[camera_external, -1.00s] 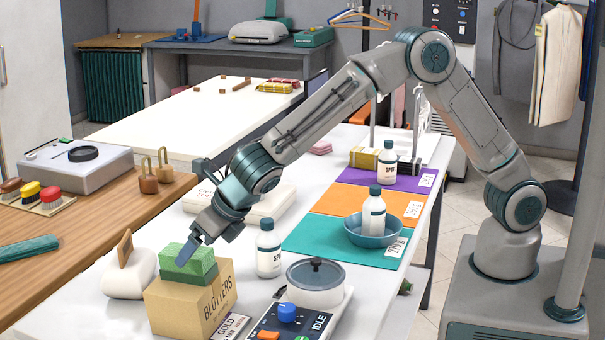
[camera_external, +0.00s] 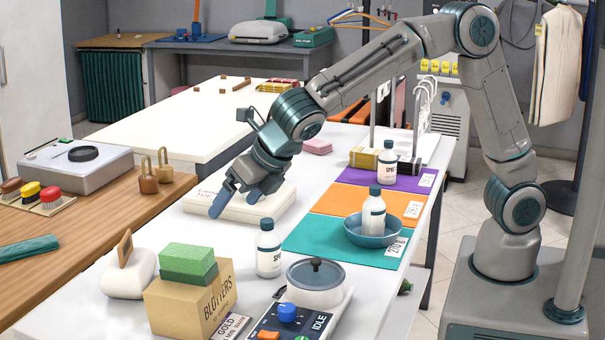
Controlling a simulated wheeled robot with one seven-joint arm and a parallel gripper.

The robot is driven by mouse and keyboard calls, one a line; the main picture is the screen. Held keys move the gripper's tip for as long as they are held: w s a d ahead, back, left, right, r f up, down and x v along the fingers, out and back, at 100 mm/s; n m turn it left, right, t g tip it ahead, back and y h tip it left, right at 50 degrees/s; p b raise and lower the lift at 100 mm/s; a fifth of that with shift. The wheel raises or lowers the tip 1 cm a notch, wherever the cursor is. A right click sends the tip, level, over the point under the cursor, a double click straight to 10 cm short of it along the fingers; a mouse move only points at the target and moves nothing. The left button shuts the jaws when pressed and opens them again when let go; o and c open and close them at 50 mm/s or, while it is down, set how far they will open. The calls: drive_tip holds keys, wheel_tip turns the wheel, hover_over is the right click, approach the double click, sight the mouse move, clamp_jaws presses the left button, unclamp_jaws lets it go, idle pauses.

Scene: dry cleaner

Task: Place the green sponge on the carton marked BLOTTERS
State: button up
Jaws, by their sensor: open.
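The green sponge (camera_external: 188,260), light green above and darker green below, rests on top of the cardboard carton marked BLOTTERS (camera_external: 200,308). The carton stands on the white table at the front left. My gripper (camera_external: 233,207) is open and empty, its blue fingers apart. It is up and to the right of the sponge, clear of it, in front of a white padded block (camera_external: 272,204).
A white bottle (camera_external: 268,250) stands right of the carton, between it and a teal mat (camera_external: 310,240). A lidded pot (camera_external: 315,280) and a control panel (camera_external: 290,322) are at the front. A white rounded block with a wooden handle (camera_external: 128,275) is left of the carton.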

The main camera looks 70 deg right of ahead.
drive_tip(key=s+d+r+m+g+h, duration=0.1)
drive_tip(key=s+d+m, duration=0.4)
drive_tip(key=d+m, duration=0.3)
drive_tip(key=s+d+r+m+g+h, duration=0.15)
drive_tip(key=s+d+m, duration=0.25)
drive_tip(key=d+m, duration=0.5)
drive_tip(key=s+d+f+m+y, duration=0.1)
drive_tip(key=s+d+m, duration=0.4)
drive_tip(key=s+m, duration=0.3)
drive_tip(key=s+d+f+m+g+y, duration=0.1)
drive_tip(key=s+d+f+m, duration=0.1)
drive_tip(key=s+d+m, duration=0.4)
drive_tip(key=shift+s+d+m+y, duration=0.2)
drive_tip(key=shift+s+m+y, duration=0.15)
drive_tip(key=shift+s+m, duration=0.85)
drive_tip(key=shift+s+n+g, duration=0.25)
drive_tip(key=shift+s+n, duration=0.05)
